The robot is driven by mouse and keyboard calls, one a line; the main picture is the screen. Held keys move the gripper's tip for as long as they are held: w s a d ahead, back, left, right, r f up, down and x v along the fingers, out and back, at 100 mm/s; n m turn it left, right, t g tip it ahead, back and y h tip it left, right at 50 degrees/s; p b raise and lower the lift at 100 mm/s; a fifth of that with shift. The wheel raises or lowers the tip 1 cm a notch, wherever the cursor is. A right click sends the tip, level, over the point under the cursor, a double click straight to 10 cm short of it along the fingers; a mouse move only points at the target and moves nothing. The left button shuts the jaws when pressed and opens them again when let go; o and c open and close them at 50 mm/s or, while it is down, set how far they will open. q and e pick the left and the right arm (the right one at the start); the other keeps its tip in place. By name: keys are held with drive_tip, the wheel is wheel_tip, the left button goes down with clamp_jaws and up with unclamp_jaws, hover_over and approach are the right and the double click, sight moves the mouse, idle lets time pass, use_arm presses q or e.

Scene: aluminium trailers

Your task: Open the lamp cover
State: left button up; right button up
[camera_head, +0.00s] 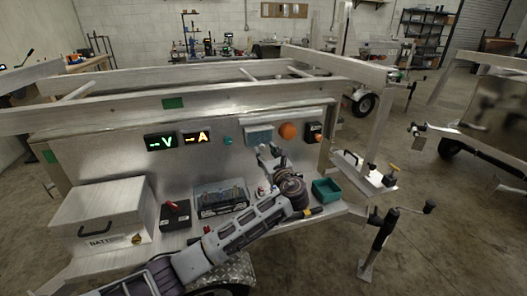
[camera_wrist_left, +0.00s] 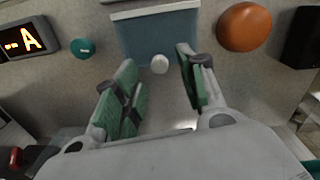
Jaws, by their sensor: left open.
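A blue-grey flat cover (camera_head: 258,135) sits on the upper part of the aluminium panel, left of an orange dome (camera_head: 288,131). In the left wrist view the cover (camera_wrist_left: 158,36) has a pale bar along its top and a round white knob (camera_wrist_left: 159,64) at its lower edge. The cover appears closed, flat against the panel. My left gripper (camera_head: 268,153) is just below the cover. In the left wrist view its green-padded fingers (camera_wrist_left: 156,58) are apart, with the knob between their tips in the picture; I see no contact. My right gripper is not in view.
Green button (camera_wrist_left: 82,47) and lit displays (camera_head: 178,140) are left of the cover; a dark box (camera_head: 313,132) is right. Below, a shelf holds a battery box (camera_head: 100,215), a black battery (camera_head: 175,214) and a teal bin (camera_head: 326,190). Frame rails (camera_head: 200,96) run above.

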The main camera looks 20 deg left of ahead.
sight(263, 148)
use_arm(q)
drive_tip(key=shift+x, duration=1)
drive_tip(key=shift+w+a, duration=0.2)
drive_tip(key=shift+w, duration=0.05)
drive_tip(key=shift+w+a, duration=0.2)
drive_tip(key=shift+w, duration=0.05)
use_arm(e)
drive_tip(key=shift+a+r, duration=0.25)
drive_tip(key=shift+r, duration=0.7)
use_arm(q)
drive_tip(key=c, duration=0.6)
clamp_jaws()
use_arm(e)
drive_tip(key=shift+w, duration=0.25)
